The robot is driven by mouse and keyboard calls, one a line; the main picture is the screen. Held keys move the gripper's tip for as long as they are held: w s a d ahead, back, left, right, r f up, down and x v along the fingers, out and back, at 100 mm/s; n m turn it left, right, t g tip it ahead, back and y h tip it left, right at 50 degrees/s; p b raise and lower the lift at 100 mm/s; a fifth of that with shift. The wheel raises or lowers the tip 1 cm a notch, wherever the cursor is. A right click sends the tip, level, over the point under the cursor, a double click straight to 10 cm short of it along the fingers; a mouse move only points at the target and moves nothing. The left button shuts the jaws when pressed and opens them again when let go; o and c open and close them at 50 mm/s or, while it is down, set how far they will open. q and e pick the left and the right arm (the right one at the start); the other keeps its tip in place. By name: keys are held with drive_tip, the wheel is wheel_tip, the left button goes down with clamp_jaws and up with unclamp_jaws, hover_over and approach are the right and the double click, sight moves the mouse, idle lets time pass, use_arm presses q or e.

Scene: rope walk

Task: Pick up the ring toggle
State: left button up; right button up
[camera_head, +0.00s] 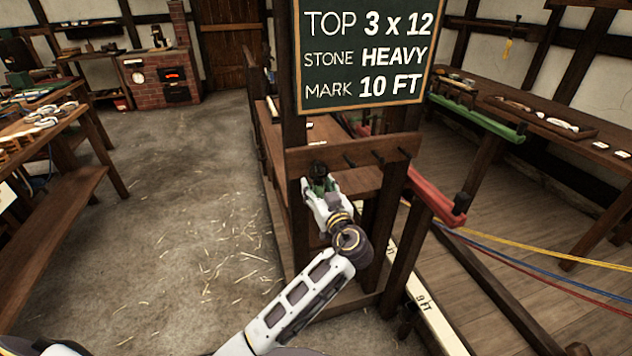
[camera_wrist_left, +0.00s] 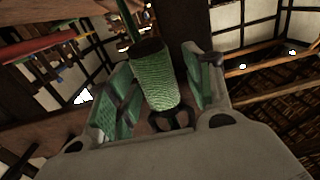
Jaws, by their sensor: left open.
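The ring toggle (camera_wrist_left: 157,80) shows in the left wrist view as a green, rope-textured, tapered body with a dark top and a dark ring at its near end. It lies between the two green-padded fingers of my left gripper (camera_wrist_left: 165,84), which are open around it. I cannot tell whether either pad touches it. In the head view my left gripper (camera_head: 320,186) is at the wooden peg board (camera_head: 346,155), near its left end. The toggle there is small and mostly hidden by the gripper. My right gripper is not in view.
Dark pegs (camera_head: 378,155) stick out of the board right of my gripper. A chalkboard (camera_head: 366,50) stands just above. A red-railed post (camera_head: 436,196) with coloured ropes is to the right.

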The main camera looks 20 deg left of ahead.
use_arm(q)
drive_tip(key=shift+s+d+r, duration=0.1)
idle(0.3)
drive_tip(key=c, duration=1.1)
drive_tip(key=shift+c, duration=0.2)
